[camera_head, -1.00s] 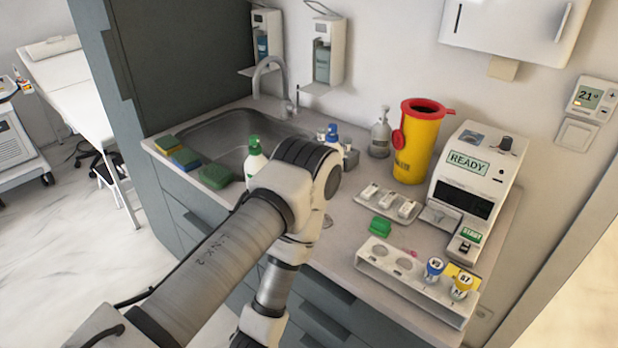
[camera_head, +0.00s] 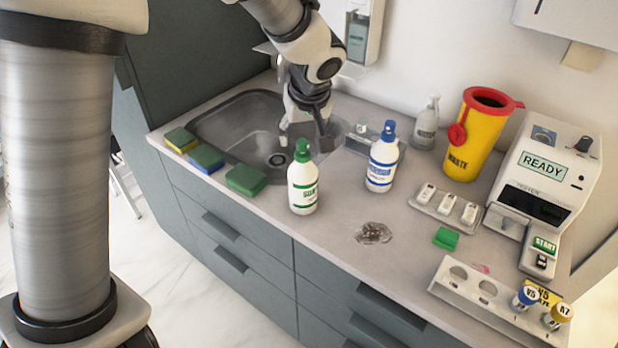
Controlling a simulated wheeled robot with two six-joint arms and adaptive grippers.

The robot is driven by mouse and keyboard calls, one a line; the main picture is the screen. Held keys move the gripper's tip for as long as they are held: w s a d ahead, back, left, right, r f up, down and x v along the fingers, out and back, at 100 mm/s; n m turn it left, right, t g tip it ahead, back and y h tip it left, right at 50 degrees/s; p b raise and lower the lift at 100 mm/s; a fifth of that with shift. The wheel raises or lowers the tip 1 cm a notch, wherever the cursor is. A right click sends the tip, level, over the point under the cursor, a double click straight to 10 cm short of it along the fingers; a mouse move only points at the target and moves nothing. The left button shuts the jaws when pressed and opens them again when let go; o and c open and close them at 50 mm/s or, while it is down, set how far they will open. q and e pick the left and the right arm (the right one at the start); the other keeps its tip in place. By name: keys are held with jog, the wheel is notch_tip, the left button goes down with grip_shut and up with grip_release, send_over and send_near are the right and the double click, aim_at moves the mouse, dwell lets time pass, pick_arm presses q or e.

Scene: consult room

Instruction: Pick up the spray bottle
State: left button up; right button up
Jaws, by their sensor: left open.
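A white bottle with a green top (camera_head: 303,188) stands upright on the counter at the sink's front right corner. A white bottle with a blue top (camera_head: 381,165) stands upright to its right and a little farther back. A translucent grey bottle with a pump or spray head (camera_head: 427,124) stands near the wall. I cannot tell for sure which is the spray bottle. My left gripper (camera_head: 304,138) points down, open and empty, over the sink's right side behind the green-topped bottle, apart from all the bottles. My right gripper is not in view.
The sink (camera_head: 240,118) has several sponges (camera_head: 205,158) along its front edge. A small holder (camera_head: 358,142) stands behind the blue-topped bottle. A dark wet patch (camera_head: 374,233) lies on the counter. A yellow waste bin (camera_head: 473,145), analyser (camera_head: 545,165), test tray (camera_head: 446,208) and vial rack (camera_head: 475,308) fill the right.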

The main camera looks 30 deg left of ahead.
aim_at(303, 142)
pick_arm(q)
jog(key=x, duration=0.2)
jog(key=p+x, duration=0.1)
jog(key=x, duration=0.3)
jog(key=shift+w+d+f, duration=0.15)
jog(key=shift+w+f, duration=0.15)
jog(key=shift+s, duration=0.25)
jog(key=c, duration=0.4)
jog(key=shift+r, duration=0.1)
grip_shut()
